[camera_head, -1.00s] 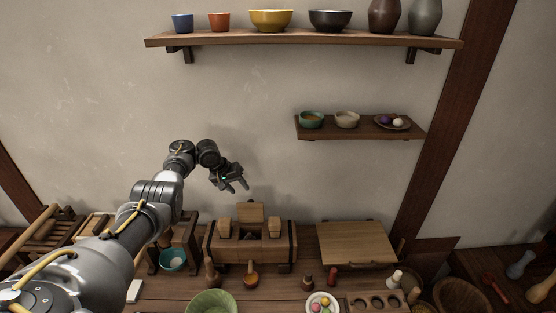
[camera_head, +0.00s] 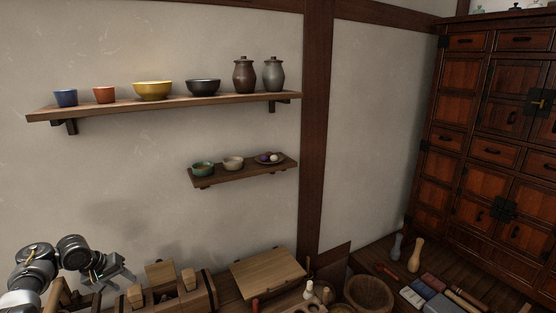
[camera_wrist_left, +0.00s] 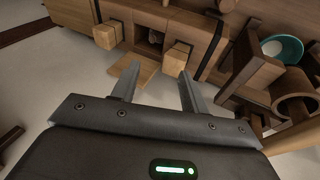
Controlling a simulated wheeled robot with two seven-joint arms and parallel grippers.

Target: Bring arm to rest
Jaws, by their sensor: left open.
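My left gripper (camera_head: 124,279) is at the lower left of the head view, in front of the wall and beside a wooden block contraption (camera_head: 166,289). In the left wrist view its two fingers (camera_wrist_left: 158,82) stand apart with nothing between them. The same wooden contraption also shows beyond the fingers in the left wrist view (camera_wrist_left: 196,36). My right gripper is not in either view.
A long shelf (camera_head: 180,104) holds bowls, cups and two lidded jars. A small shelf (camera_head: 245,174) below holds two bowls and a plate. A wooden board (camera_head: 268,272) and a basket (camera_head: 369,293) are on the bench. A tall cabinet (camera_head: 500,150) stands at right.

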